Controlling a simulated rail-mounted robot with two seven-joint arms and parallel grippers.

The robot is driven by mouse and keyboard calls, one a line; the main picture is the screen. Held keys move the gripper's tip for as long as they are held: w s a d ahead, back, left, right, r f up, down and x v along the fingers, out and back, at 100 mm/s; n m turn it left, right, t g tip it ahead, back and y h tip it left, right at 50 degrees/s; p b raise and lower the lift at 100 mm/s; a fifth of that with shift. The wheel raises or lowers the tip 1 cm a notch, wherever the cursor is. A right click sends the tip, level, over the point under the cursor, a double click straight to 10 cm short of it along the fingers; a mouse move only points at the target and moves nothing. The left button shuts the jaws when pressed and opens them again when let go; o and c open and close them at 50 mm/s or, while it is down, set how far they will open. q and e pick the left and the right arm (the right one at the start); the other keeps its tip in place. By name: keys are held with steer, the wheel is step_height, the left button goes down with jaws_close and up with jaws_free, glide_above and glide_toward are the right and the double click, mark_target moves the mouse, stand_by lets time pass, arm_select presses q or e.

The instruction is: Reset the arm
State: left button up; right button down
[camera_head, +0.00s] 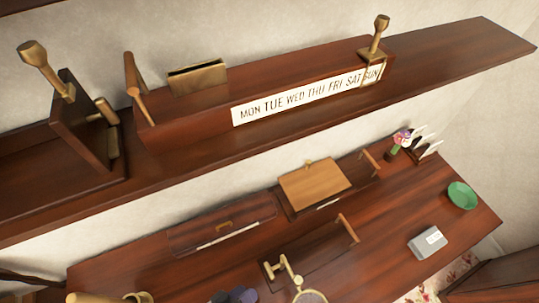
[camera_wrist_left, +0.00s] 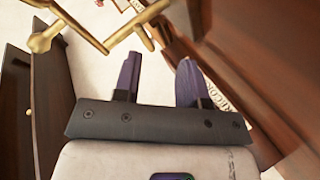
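My left gripper (camera_wrist_left: 157,78) is open in the left wrist view, with its two purple fingers apart and nothing between them. In the head view only a small dark purple part of my left gripper (camera_head: 234,296) shows at the bottom edge. Near the fingers in the wrist view are brass rods and a brass knob (camera_wrist_left: 42,41); I cannot tell whether anything touches. A brass bracket (camera_head: 287,271) with a ring below it shows right of the gripper in the head view. My right gripper is not in view.
An upper wooden shelf (camera_head: 440,60) carries a weekday strip (camera_head: 300,95) and brass knobs. Below, a wooden surface (camera_head: 400,200) holds a light wooden panel (camera_head: 315,184), a grey box (camera_head: 428,243), a green bowl (camera_head: 462,195) and flowers (camera_head: 401,138). Dark wood flanks the gripper in the wrist view.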

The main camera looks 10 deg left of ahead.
arm_select(q)
steer(key=s+a+r+m+g+y, duration=0.1)
steer(key=s+a+m+g+y, duration=0.2)
steer(key=a, duration=0.4)
steer(key=a+r+m+g+y, duration=0.1)
steer(key=a+r+g+y, duration=0.15)
steer(key=a+y, duration=0.3)
step_height(320, 180, up, 27)
steer(key=a+p, duration=0.1)
steer(key=p, duration=2.7)
steer(key=shift+s+r+g, duration=0.15)
steer(key=shift+s+g, duration=0.2)
steer(key=shift+s, duration=0.05)
steer(key=shift+s+a, duration=0.1)
steer(key=shift+a, duration=0.15)
